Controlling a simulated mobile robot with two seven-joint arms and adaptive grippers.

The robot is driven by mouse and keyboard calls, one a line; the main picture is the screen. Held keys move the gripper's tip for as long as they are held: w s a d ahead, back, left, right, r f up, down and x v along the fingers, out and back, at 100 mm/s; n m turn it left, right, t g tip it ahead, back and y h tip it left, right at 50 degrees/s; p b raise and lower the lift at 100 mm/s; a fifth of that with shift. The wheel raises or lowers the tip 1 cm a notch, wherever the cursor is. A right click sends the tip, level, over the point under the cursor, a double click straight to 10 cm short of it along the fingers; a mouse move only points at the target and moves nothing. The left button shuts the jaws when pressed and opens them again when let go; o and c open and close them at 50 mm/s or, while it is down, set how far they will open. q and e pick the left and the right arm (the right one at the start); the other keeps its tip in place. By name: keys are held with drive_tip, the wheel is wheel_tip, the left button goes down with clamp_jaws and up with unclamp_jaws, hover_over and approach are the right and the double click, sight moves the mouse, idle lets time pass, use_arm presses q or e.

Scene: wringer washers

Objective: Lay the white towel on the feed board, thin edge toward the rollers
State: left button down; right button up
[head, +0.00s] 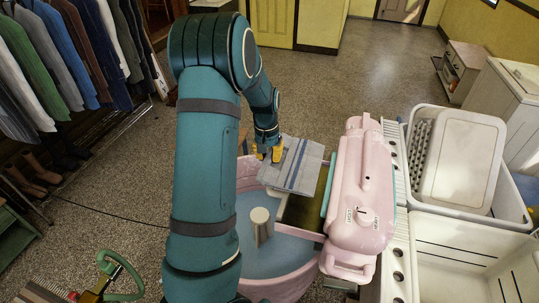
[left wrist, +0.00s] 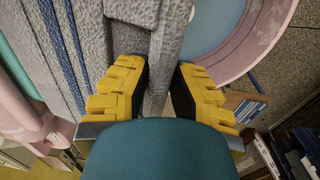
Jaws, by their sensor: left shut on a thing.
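The towel (head: 301,163) is pale grey-white with blue stripes. It is spread roughly flat beside the pink wringer (head: 362,190), above the tub's rim and partly over a dark olive surface (head: 322,184) that looks like the feed board. I cannot tell whether it rests there or hangs just above. My left gripper (head: 270,153) is shut on the towel's left edge, away from the wringer. In the left wrist view the yellow fingers (left wrist: 160,88) pinch a fold of the towel (left wrist: 105,30). The rollers are mostly hidden; a teal strip shows along the wringer's left side. My right gripper is not in view.
The pink tub (head: 301,281) holds bluish water and a pale central post (head: 261,226). White rinse basins (head: 437,255) and a white lidded container (head: 462,160) stand right of the wringer. Clothes hang at left.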

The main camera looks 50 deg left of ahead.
sight(297, 164)
use_arm(q)
drive_tip(key=shift+f+b, duration=3.2)
drive_tip(key=shift+f, duration=1)
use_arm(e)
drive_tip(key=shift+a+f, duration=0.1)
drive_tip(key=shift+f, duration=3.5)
use_arm(q)
drive_tip(key=shift+w+d+r+p, duration=0.2)
drive_tip(key=shift+w+d+p, duration=0.05)
drive_tip(key=shift+d+p, duration=0.1)
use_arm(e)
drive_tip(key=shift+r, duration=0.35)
use_arm(q)
drive_tip(key=shift+w+d, duration=0.2)
drive_tip(key=shift+d, duration=0.1)
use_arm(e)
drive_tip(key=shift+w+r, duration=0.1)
use_arm(q)
drive_tip(key=shift+w+d+p, duration=0.2)
drive_tip(key=shift+w+d, duration=0.45)
drive_tip(key=shift+d, duration=0.55)
drive_tip(key=shift+w+d+p, duration=0.25)
drive_tip(key=shift+w+d, duration=0.35)
drive_tip(key=shift+d, duration=0.55)
drive_tip(key=shift+w+d+p, duration=0.2)
drive_tip(key=shift+w+d, duration=0.45)
drive_tip(key=shift+d, duration=0.55)
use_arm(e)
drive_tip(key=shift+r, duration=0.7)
